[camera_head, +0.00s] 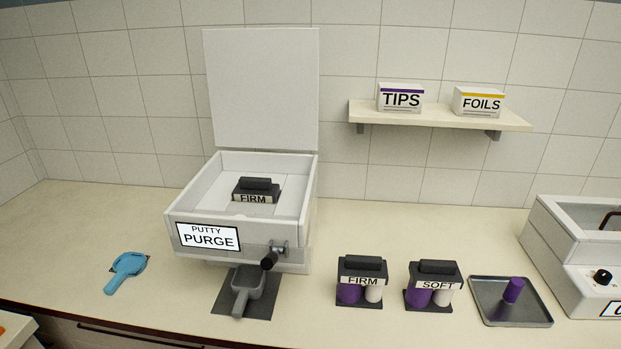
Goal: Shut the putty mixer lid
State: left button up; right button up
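The putty mixer (290,235) is a white box on the counter with a sign reading PUTTY PURGE (208,236). Its flat white lid (262,90) stands upright at the back, so the mixer is open. A dark cartridge labelled FIRM (257,190) sits inside it. A dark lever with a black knob (269,261) is on the front right. Neither of my grippers is in view.
A grey scoop (245,287) lies on a dark mat below the mixer front. A blue scoop (127,271) lies left. FIRM (361,281) and SOFT (434,284) cartridges and a tray (520,315) with a purple cylinder (513,290) stand right. A shelf (440,116) holds two boxes.

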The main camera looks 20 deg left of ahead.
aim_at(263, 83)
jog(key=i+j+z, duration=0.5)
jog(key=i+j, duration=0.2)
jog(key=j, duration=0.15)
